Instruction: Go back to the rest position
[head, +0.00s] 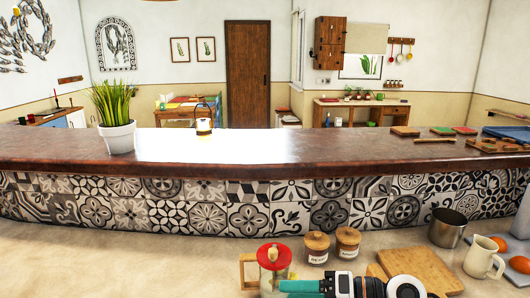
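What looks like my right gripper (300,287) is at the bottom edge, low over the near worktop (170,262). Its teal finger part points left and its black and silver wrist is to the right. It overlaps the lower part of a glass jar (272,268) with a red top and a wooden handle. I cannot tell whether it touches the jar or whether its fingers are open, as the frame cuts them off. My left gripper is not in view.
Two lidded jars (317,247), a cutting board (428,270), a metal pot (447,228) and a white pitcher (484,257) stand nearby on the worktop. A raised dark counter (330,150) with a tiled front bounds it behind, carrying a potted plant (118,137). The worktop's left is clear.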

